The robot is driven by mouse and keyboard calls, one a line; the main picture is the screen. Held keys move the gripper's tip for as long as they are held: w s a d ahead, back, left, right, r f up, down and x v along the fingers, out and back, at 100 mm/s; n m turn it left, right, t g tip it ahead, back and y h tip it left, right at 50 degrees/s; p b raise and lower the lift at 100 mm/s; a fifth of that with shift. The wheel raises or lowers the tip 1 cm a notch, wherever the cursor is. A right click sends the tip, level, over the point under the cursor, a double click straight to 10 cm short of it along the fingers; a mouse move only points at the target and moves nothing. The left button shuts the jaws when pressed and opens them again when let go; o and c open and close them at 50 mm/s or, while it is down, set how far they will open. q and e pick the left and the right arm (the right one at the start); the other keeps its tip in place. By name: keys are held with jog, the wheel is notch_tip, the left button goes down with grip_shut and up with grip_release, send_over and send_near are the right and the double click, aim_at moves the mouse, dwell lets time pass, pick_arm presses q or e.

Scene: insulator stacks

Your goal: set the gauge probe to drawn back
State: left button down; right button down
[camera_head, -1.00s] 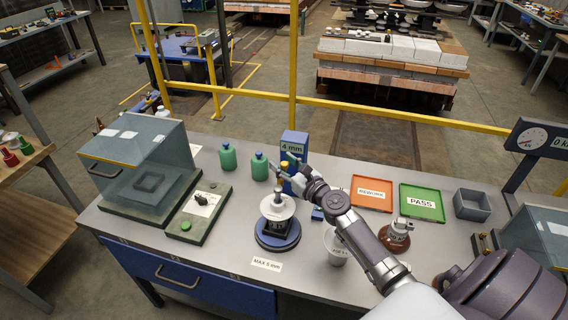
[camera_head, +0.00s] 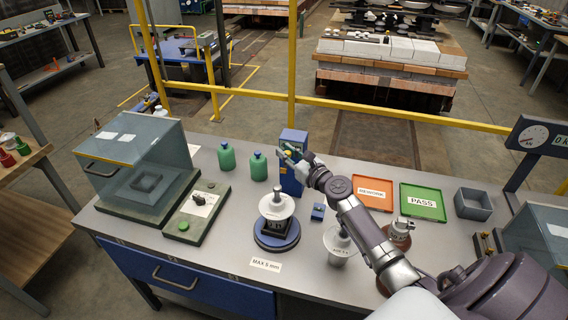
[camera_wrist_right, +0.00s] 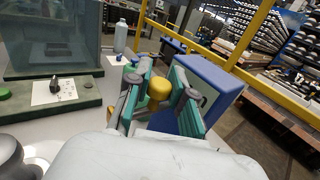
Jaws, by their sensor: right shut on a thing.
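The gauge (camera_head: 293,181) is an upright blue box at the back middle of the bench. My right gripper (camera_head: 288,155) is at the front of its upper part and covers most of its display. In the right wrist view the blue gauge body (camera_wrist_right: 208,80) stands right behind the fingers. A yellow knob (camera_wrist_right: 158,90) sits between the two teal-padded fingers, and the gripper is shut on it. The probe's own position is hidden behind the hand. An insulator stack (camera_head: 276,206) stands upright on a round blue stand (camera_head: 276,243) in front of the gauge. My left gripper is not in view.
Two green bottles (camera_head: 227,157) stand left of the gauge. Orange (camera_head: 373,193) and green (camera_head: 423,202) trays are at the right. A clear-lidded case (camera_head: 140,170) is at the left.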

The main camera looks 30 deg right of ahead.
jog(key=shift+d+r, duration=0.1)
jog(key=shift+r, duration=0.05)
jog(key=c, duration=1)
grip_release()
jog(key=shift+w+d, duration=0.1)
